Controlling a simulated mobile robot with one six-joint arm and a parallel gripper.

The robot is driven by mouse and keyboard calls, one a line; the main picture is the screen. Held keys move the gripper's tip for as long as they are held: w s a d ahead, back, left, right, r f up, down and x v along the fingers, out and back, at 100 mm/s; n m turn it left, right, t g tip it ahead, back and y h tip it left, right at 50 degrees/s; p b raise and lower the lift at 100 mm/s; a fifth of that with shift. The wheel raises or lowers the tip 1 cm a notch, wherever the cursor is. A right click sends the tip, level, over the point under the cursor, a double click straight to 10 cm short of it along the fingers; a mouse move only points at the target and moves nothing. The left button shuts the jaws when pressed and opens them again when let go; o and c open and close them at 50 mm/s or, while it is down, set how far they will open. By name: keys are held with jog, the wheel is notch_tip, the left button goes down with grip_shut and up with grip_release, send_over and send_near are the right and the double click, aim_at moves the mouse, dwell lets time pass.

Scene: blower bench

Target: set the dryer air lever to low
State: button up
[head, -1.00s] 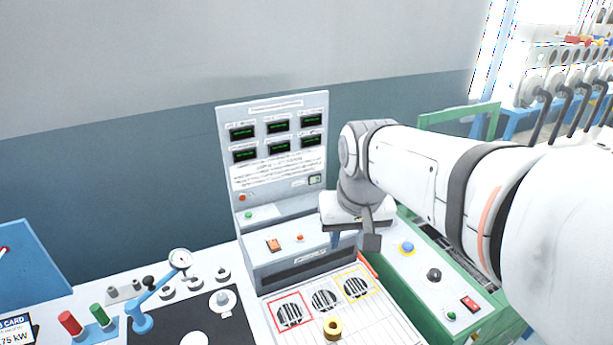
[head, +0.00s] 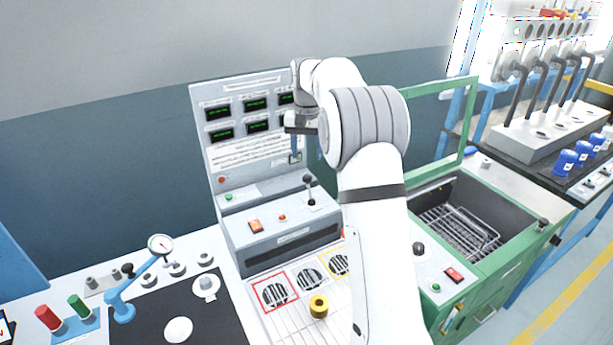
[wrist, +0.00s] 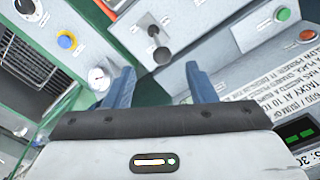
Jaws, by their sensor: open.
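A lever (head: 312,192) with a black ball knob stands near the right end of the grey console's top (head: 270,215). In the head view it looks nearly upright. Its knob (wrist: 162,56) also shows in the wrist view, beyond and between my fingertips, apart from them. My gripper (head: 295,150) is above the lever, in front of the upright panel's lower right. In the wrist view my gripper (wrist: 160,78) has its two blue fingers spread, with nothing between them. The lever's markings are too small to read.
The upright panel (head: 235,170) with several displays stands behind the lever. An orange switch (head: 255,226) and a red button (head: 282,217) sit left of it. My arm hides part of the green cabinet (head: 500,265) at the right.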

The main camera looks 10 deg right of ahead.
aim_at(307, 174)
jog(key=shift+w+d+f, duration=0.25)
jog(key=shift+w+f, duration=0.85)
jog(key=shift+f, duration=0.05)
notch_tip(307, 174, down, 8)
jog(key=shift+r+p, duration=0.2)
jog(key=shift+p, duration=0.2)
jog(key=shift+c, duration=0.2)
grip_shut()
